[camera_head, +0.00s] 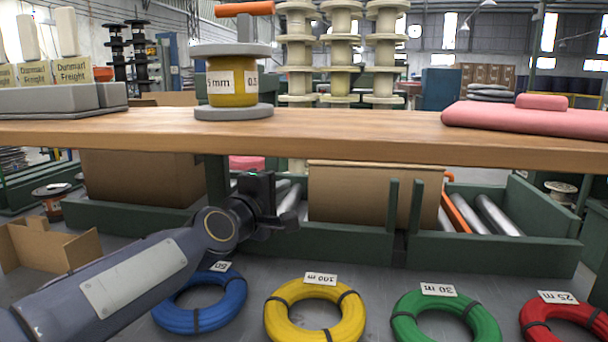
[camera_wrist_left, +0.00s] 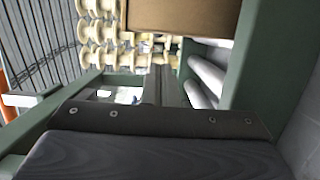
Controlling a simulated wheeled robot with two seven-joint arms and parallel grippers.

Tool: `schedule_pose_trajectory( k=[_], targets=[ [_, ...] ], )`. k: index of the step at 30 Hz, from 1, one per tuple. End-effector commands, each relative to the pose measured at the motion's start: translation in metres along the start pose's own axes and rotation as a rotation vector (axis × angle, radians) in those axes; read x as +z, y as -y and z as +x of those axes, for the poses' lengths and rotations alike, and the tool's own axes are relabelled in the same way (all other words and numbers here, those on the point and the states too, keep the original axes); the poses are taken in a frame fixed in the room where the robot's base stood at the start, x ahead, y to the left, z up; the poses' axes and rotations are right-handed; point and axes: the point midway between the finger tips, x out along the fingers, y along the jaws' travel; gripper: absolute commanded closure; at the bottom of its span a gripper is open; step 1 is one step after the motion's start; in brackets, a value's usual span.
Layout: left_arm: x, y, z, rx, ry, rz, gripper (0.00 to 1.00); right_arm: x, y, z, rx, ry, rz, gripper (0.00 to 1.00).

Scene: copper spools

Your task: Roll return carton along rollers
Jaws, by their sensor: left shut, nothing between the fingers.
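A brown carton (camera_head: 362,194) sits on the metal rollers (camera_head: 289,198) of a green-framed roller bed (camera_head: 490,252), under the wooden shelf. Rollers also show bare to the right of the carton. My left gripper (camera_head: 290,221) is shut and empty, just left of the carton's near left edge; I cannot tell whether it touches. In the left wrist view the shut fingers (camera_wrist_left: 156,86) point ahead, with the carton (camera_wrist_left: 185,14) at the top and bare rollers (camera_wrist_left: 205,78) to the right. My right gripper is not in view.
The wooden shelf (camera_head: 330,134) hangs close above the arm. A green upright (camera_head: 217,180) stands left of the gripper, and green posts (camera_head: 391,215) stand before the carton. A second brown carton (camera_head: 140,178) is at left. Coloured coils (camera_head: 313,312) line the grey front surface.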

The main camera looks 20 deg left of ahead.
Motion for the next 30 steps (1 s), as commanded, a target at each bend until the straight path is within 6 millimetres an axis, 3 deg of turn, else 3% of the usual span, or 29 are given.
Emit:
schedule_pose_trajectory(
  k=[15,21,30],
  targets=[
    [0.000,0.000,0.083,-0.002,0.001,0.000,1.00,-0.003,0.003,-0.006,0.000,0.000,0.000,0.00],
    [0.000,0.000,0.096,-0.001,0.000,0.000,1.00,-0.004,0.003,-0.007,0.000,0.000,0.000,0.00],
    [0.000,0.000,0.097,-0.001,0.000,0.001,1.00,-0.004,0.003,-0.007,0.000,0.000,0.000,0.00]
  ],
)
